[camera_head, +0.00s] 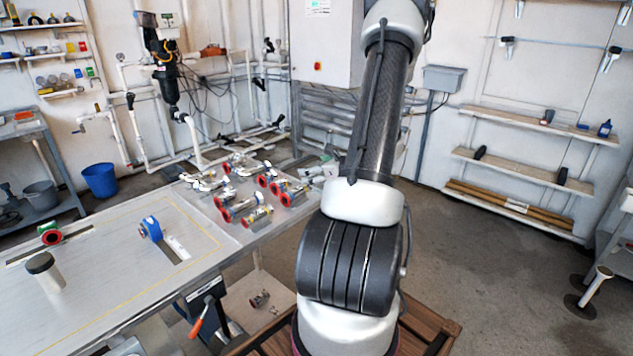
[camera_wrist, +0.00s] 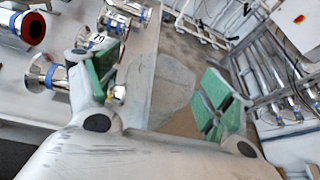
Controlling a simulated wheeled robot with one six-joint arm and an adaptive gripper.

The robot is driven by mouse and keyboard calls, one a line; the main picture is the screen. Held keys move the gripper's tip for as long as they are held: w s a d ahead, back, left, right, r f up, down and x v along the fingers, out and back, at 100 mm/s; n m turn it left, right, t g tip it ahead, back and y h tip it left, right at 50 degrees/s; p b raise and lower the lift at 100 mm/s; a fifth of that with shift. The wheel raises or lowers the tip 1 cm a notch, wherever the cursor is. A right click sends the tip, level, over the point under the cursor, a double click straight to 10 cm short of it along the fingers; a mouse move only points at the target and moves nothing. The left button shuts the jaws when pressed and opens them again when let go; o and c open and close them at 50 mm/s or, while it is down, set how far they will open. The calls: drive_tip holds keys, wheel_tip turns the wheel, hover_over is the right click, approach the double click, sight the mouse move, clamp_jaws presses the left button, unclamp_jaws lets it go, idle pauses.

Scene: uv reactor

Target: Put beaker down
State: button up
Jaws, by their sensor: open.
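In the wrist view, my gripper (camera_wrist: 165,90) is open, with a green-padded finger on each side. A faint, see-through shape that looks like the glass beaker (camera_wrist: 165,88) shows between the fingers, near the table's edge. Its outline is hard to make out, and I cannot tell whether a pad touches it or exactly what it rests on. In the head view, my arm covers much of the middle, and I cannot make out the beaker there.
Several metal fittings with red flanges (camera_head: 258,215) crowd the table (camera_head: 110,290) near its far right end. A dark-capped white cylinder (camera_head: 45,272) and a blue clamp-like part (camera_head: 151,228) stand further left. Pipes (camera_head: 150,130) and a cabinet (camera_head: 325,45) line the wall.

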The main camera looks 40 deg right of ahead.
drive_tip(key=shift+w+f, duration=0.1)
drive_tip(key=shift+w, duration=0.1)
drive_tip(key=c, duration=1.2)
